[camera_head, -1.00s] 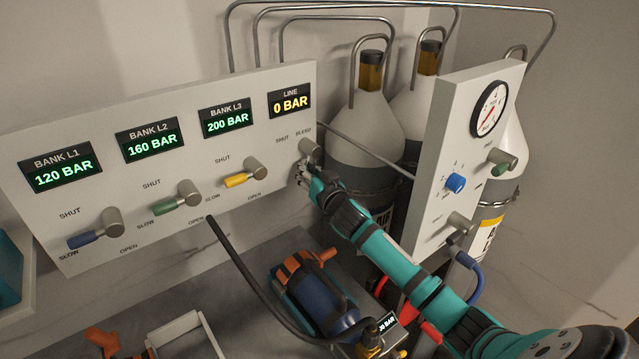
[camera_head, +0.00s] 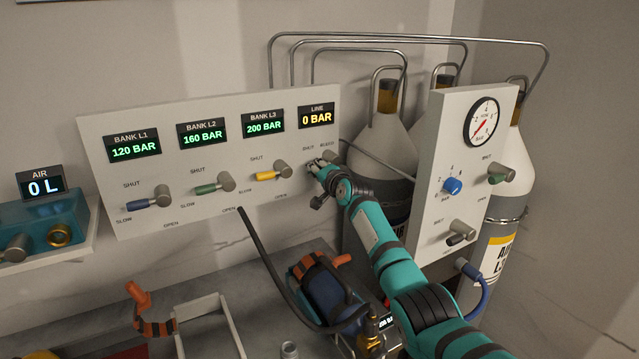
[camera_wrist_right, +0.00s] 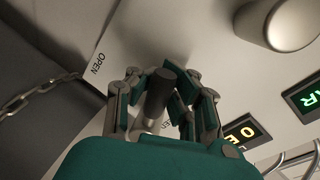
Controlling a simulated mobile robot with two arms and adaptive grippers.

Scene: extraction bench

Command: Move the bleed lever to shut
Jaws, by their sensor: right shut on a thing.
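The bleed lever's grey hub (camera_head: 329,158) is at the right end of the white bank panel (camera_head: 205,215), below the LINE display. My right gripper (camera_head: 316,168) is at the lever, just left of and slightly below the hub. In the right wrist view, the lever's dark grip (camera_wrist_right: 160,91) stands between the fingers of my right gripper (camera_wrist_right: 161,98), which are shut on it. The fingers hide part of the lever in the head view. The LINE display (camera_head: 317,116) reads 0 BAR. My left gripper is not in view.
Blue (camera_head: 149,202), green (camera_head: 212,186) and yellow (camera_head: 272,174) bank levers are left of the bleed lever. A gauge panel (camera_head: 438,150) and gas cylinders (camera_head: 384,140) stand to the right. A black hose (camera_head: 258,248) runs down to the bench equipment below.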

